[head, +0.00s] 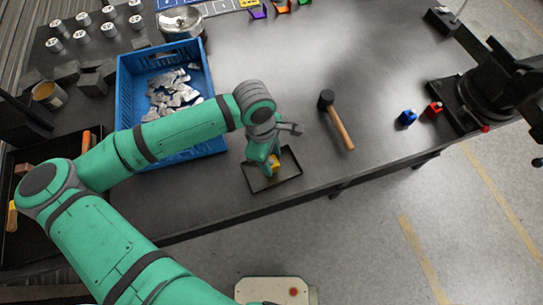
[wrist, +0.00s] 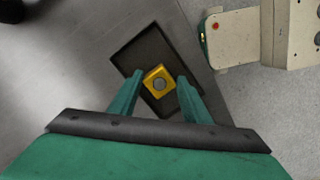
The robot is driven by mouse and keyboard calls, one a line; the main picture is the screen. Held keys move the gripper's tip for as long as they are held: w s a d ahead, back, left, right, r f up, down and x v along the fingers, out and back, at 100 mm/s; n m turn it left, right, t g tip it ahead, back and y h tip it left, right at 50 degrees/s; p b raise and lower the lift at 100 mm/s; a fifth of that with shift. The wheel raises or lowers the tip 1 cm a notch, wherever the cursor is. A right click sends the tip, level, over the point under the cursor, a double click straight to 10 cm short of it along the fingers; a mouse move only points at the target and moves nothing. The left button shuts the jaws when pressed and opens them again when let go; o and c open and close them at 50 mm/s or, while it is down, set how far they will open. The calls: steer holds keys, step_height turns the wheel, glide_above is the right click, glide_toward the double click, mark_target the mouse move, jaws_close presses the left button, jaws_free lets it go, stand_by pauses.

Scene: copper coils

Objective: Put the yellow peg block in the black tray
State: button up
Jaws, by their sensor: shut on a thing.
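The yellow peg block (wrist: 152,76) is a small yellow block with a round grey peg on its top face. My gripper (wrist: 158,82) is shut on it, with one green finger on each side. The black tray (wrist: 128,58) lies under the block in the wrist view. In the head view the tray (head: 290,182) is near the table's front edge. There my gripper (head: 268,166) hangs over the tray and partly hides the yellow block (head: 275,162). I cannot tell whether the block touches the tray floor.
A hammer (head: 338,122) lies to the right of the tray. A blue bin (head: 125,100) with silvery scrap stands to the left. Small blue (head: 407,118) and red (head: 434,109) objects sit at the right, beside a black machine (head: 490,95). Bare table separates the tray and hammer.

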steer(key=shift+f, duration=0.6)
stand_by(0.3)
steer(key=o, duration=1.3)
steer(key=shift+c, duration=0.2)
steer(key=shift+r, duration=3.5)
